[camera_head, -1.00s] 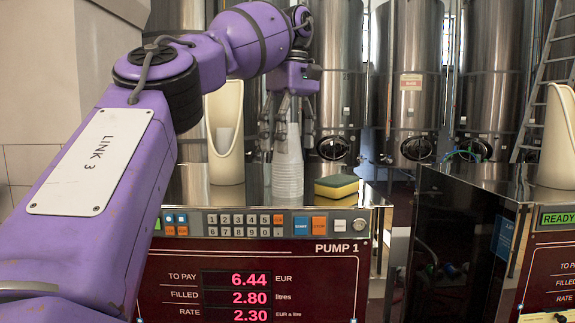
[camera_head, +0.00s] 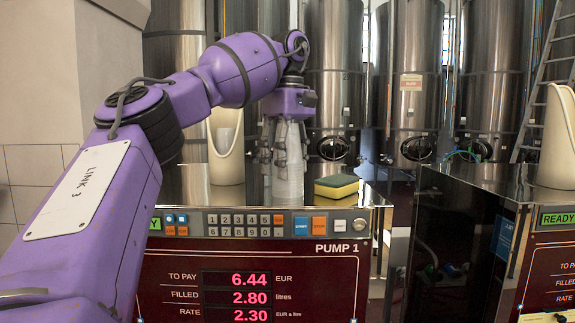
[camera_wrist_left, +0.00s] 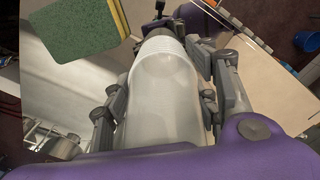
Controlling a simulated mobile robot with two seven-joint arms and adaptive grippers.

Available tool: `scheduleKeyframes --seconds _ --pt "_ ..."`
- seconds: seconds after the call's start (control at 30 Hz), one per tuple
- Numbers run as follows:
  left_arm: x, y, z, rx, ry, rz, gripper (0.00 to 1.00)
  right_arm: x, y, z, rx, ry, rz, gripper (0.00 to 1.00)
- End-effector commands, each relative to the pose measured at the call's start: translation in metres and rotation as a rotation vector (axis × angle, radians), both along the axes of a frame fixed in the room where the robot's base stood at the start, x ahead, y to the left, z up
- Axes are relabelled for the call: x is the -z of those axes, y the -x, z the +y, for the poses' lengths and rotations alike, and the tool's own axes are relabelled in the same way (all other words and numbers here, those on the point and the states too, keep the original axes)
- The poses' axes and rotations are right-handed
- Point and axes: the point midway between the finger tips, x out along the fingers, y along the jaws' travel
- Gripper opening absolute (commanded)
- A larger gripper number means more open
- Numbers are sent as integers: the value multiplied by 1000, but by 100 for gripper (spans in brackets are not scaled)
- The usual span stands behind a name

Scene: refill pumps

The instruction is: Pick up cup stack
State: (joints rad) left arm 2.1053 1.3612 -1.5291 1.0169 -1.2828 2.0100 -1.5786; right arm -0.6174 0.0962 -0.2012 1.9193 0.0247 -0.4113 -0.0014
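The cup stack (camera_head: 289,186) is a tall column of nested clear plastic cups standing upright on top of Pump 1 (camera_head: 250,262). It also shows in the left wrist view (camera_wrist_left: 165,85), running between the fingers. My left gripper (camera_head: 283,158) points down from above, with its fingers on either side of the upper part of the stack. In the left wrist view the fingers (camera_wrist_left: 158,112) are spread about the stack's width; firm contact does not show. The fingers hide part of the stack's upper end. My right gripper is not in view.
A yellow and green sponge (camera_head: 336,186) lies just right of the stack. A cream scoop-shaped holder (camera_head: 226,150) stands to its left. A second pump (camera_head: 545,270) stands at right, across a gap. Steel tanks (camera_head: 415,80) rise behind.

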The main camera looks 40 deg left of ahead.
Motion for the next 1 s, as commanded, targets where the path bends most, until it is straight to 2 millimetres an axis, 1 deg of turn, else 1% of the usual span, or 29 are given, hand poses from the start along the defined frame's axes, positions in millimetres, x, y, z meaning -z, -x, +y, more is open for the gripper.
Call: scheduleKeyframes --seconds 0.03,0.2,0.47,0.63,0.77,0.9,1.0 --pt "0 0 0 0 0 0 43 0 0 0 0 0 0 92" --pt "0 0 0 0 0 0 21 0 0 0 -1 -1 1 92" --pt "-1 0 0 1 0 0 21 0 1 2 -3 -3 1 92" --pt "-6 0 -1 1 1 0 21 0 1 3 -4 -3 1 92" --pt "-18 0 -1 1 -2 -3 21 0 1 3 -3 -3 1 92" --pt "-36 0 -2 -1 -2 -5 21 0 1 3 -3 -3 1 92" --pt "-53 -2 -18 2 -3 -5 21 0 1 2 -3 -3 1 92"
